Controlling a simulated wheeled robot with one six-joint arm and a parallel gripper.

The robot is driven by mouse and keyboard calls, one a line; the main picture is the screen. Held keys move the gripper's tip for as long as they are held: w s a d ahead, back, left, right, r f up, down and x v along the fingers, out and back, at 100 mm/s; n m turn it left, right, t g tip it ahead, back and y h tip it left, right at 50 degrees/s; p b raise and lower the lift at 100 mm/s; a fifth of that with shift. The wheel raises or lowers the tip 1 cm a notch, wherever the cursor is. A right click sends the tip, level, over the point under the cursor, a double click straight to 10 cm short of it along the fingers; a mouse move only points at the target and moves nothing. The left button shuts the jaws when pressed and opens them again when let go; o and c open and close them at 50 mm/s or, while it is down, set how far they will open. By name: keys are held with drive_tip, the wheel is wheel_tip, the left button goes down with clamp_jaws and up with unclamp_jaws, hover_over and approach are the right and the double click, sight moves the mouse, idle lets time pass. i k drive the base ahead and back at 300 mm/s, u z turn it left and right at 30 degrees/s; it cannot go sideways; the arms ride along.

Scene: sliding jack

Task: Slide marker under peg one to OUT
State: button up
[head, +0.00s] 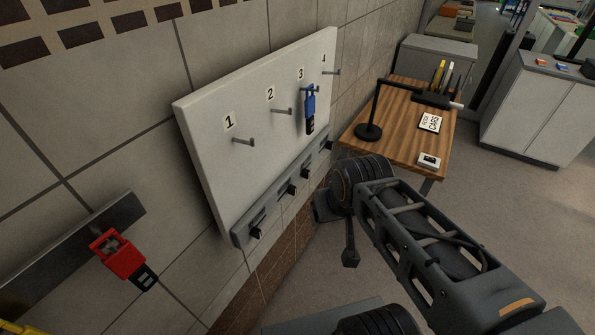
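A pale board (255,115) on the tiled wall carries pegs numbered 1 to 4. Peg one (244,141) is at the left end and is bare. A grey rail (272,200) runs along the board's lower edge with a small black marker below each peg. The marker under peg one (256,233) is at the rail's near left end. Any IN or OUT lettering is too small to read. My gripper (350,257) appears to be the dark end piece right of the rail, apart from the markers. Its fingers are not clear.
A blue tagged item (310,108) hangs at peg three. A red tagged item (121,258) hangs from a dark wall strip (75,247) at lower left. A wooden table (398,125) with a black lamp (369,130) stands beyond my arm. Grey floor is open at right.

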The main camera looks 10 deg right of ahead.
sight(255, 232)
drive_tip(key=u, duration=0.35)
drive_tip(key=k, duration=1)
drive_tip(key=u, duration=0.9)
drive_tip(key=i, duration=0.7)
drive_tip(key=z, duration=0.55)
